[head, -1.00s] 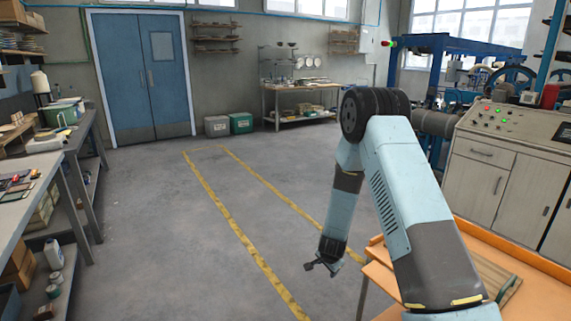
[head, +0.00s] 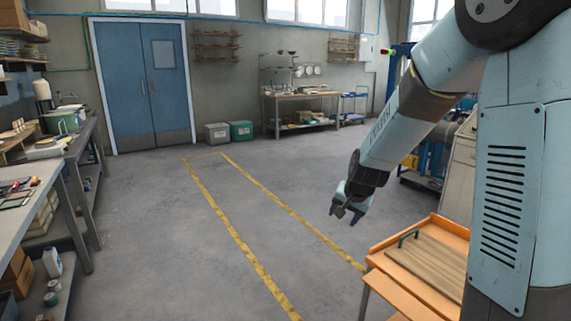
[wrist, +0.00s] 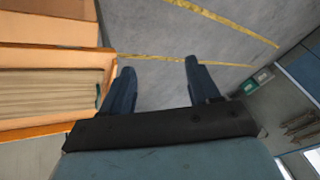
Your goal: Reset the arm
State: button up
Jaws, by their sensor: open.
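My gripper (head: 347,217) hangs in the air over the floor in the head view, up and to the left of the orange table. Its jaws are open and empty. In the wrist view my gripper (wrist: 157,72) shows two separate dark fingers with grey floor and a yellow line behind them. My arm comes down from the upper right of the head view and covers part of the right side.
An orange table (head: 378,262) with a ribbed wooden board (head: 425,268) stands at lower right; the board also shows in the wrist view (wrist: 50,92). A workbench (head: 45,190) lines the left. Blue doors (head: 145,80) stand at the back. The yellow-lined floor is clear.

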jog(key=s+d+r+n, duration=0.3)
jog(key=s+r, duration=1)
jog(key=s, duration=0.2)
jog(key=s+d+r+n, duration=0.1)
jog(key=s+r, duration=0.1)
jog(key=s, duration=0.5)
jog(key=s+d+r+n+h, duration=0.1)
jog(key=s+d, duration=0.1)
jog(key=s, duration=0.6)
jog(key=shift+d+r, duration=0.2)
jog(key=shift+r, duration=0.15)
jog(key=shift+c, duration=0.3)
